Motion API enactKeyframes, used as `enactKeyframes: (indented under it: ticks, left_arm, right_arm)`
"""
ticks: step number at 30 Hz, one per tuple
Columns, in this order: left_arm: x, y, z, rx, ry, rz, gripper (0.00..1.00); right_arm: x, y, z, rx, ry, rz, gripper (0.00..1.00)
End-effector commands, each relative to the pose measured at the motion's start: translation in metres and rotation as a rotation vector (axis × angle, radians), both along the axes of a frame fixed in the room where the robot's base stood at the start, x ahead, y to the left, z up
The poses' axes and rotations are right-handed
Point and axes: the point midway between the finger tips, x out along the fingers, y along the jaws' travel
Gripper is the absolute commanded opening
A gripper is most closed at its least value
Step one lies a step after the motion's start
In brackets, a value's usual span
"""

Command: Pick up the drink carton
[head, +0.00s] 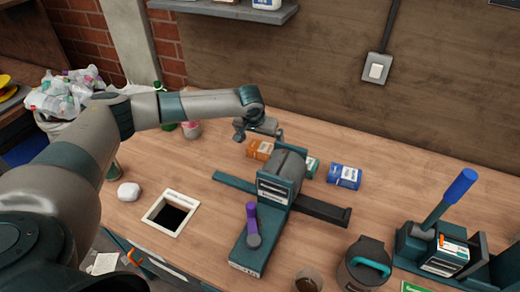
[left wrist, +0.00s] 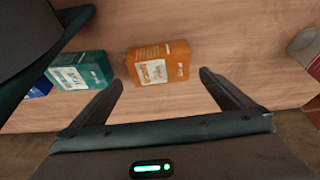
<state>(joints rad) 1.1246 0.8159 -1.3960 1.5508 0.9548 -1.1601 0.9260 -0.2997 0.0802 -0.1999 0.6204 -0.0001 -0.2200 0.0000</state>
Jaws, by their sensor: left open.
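An orange carton (head: 260,149) with white lettering is on the wooden table behind the grey and teal machine; it also shows in the left wrist view (left wrist: 158,64). A teal carton (left wrist: 80,71) is beside it, mostly hidden by the machine in the head view (head: 311,166). A blue carton (head: 344,176) lies to the right. I cannot tell from the labels which is the drink carton. My left gripper (head: 259,136) is open and empty just above and behind the orange carton. In the left wrist view that carton appears ahead, between the spread fingers. My right gripper is not in view.
The machine (head: 275,196) with its purple-handled lever stands in front of the cartons. A square hole with a white frame (head: 161,222) is at the left. A dark lidded pot (head: 367,268) and a blue-handled press (head: 449,238) are at the right. The back right tabletop is clear.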

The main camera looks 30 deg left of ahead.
Motion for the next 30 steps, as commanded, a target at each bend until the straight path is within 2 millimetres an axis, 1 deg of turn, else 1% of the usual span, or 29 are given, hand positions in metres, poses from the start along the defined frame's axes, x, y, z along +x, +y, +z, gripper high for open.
enactKeyframes:
  ticks: [6, 10, 17, 18, 21, 25, 30]
  left_arm:
    - [0.000, 0.000, 0.000, 0.000, 0.000, 0.000, 1.00]
    - [0.001, 0.000, -0.003, -0.001, 0.000, 0.000, 1.00]
    - [0.007, 0.002, -0.027, 0.001, 0.001, -0.001, 1.00]
    - [0.009, 0.001, -0.033, 0.001, 0.001, -0.001, 1.00]
    - [0.013, 0.002, -0.042, 0.000, 0.001, 0.001, 1.00]
    - [0.015, 0.002, -0.049, -0.001, 0.001, 0.000, 1.00]
    - [0.015, 0.002, -0.050, -0.001, 0.000, 0.000, 1.00]
  right_arm:
    - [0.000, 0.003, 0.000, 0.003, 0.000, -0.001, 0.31]
    - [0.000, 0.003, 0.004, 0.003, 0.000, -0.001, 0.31]
    - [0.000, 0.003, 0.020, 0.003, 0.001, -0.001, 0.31]
    - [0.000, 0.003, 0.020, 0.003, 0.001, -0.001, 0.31]
    - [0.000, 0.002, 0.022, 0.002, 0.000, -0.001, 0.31]
    - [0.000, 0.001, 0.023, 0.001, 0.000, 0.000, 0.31]
    - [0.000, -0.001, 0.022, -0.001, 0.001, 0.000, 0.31]
